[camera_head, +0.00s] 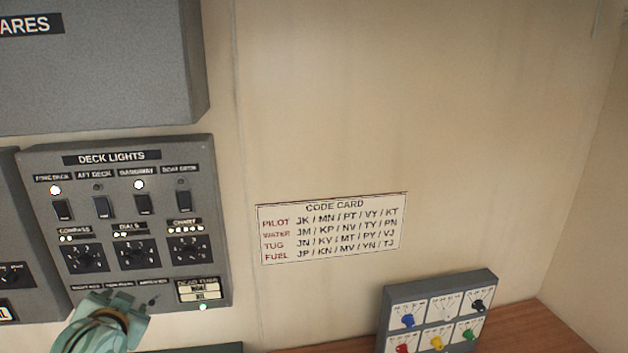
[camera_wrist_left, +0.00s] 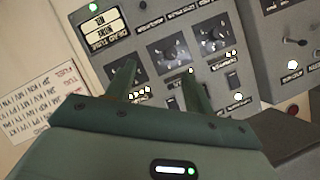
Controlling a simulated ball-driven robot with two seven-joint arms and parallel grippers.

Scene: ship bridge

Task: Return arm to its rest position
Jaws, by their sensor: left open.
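My left arm, pale green with dark cabling, comes in at the bottom left of the head view, and its gripper end (camera_head: 112,308) is in front of the lower edge of the deck lights panel (camera_head: 222,240). In the left wrist view the two dark green fingers of my left gripper (camera_wrist_left: 157,72) stand apart with nothing between them. The panel's rotary dials (camera_wrist_left: 168,52) show behind the fingers. In the head view the arm hides part of the panel's bottom row. My right gripper is in neither view.
A code card (camera_head: 330,228) is on the wall right of the panel. A grey box with coloured knobs (camera_head: 440,312) stands on a wooden surface (camera_head: 540,325) at the lower right. A large grey cabinet (camera_head: 100,80) hangs above the panel. The wall between is bare.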

